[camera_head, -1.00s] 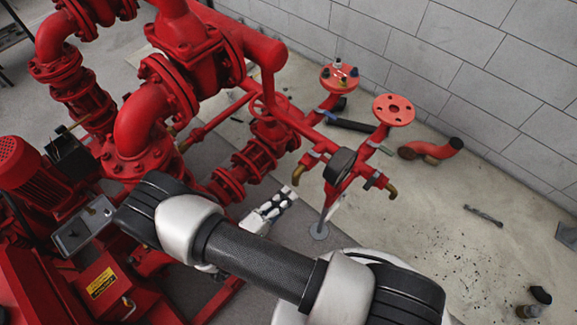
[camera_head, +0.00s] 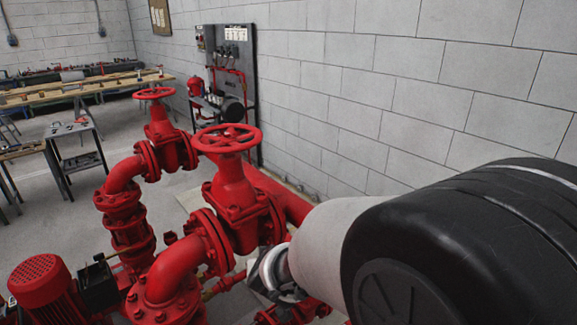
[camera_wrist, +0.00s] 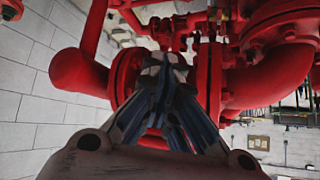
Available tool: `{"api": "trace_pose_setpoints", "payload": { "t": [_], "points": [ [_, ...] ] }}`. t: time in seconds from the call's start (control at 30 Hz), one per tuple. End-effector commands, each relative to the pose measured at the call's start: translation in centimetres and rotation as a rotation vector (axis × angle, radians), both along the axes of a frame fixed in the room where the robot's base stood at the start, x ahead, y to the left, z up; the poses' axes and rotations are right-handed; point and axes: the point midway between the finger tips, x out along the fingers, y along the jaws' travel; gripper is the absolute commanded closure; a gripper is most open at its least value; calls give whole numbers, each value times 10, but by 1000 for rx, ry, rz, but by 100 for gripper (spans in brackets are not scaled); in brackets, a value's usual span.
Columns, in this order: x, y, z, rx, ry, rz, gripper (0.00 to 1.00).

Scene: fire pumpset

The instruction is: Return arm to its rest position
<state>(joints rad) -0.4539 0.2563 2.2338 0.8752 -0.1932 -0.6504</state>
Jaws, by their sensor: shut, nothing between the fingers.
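My gripper (camera_wrist: 165,68) shows in the wrist view with its dark fingers drawn together and nothing between them. Red flanged pipes (camera_wrist: 270,45) lie behind and around the fingers in that view; I cannot tell how far off they are. In the head view my arm (camera_head: 455,245) fills the lower right, large and close to the camera. It hides part of the red pumpset. A grey metal part of my arm shows beside the red pipework, but the fingertips cannot be made out there.
Red valves with handwheels, a near one (camera_head: 227,140) and a farther one (camera_head: 154,93), stand left of my arm. A red motor (camera_head: 40,280) is at lower left. A grey block wall (camera_head: 400,90) runs behind. A control panel (camera_head: 230,70) and workbenches (camera_head: 85,88) stand farther back.

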Motion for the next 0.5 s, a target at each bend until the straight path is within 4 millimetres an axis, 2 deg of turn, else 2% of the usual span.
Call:
{"api": "trace_pose_setpoints", "payload": {
  "t": [0.03,0.2,0.33,0.5],
  "points": [
    [-11,-10,26,43,6,15,100],
    [-68,-45,79,106,81,67,100],
    [-125,-84,99,90,159,57,100],
    [-203,-142,105,14,267,-32,100]
  ]
}}
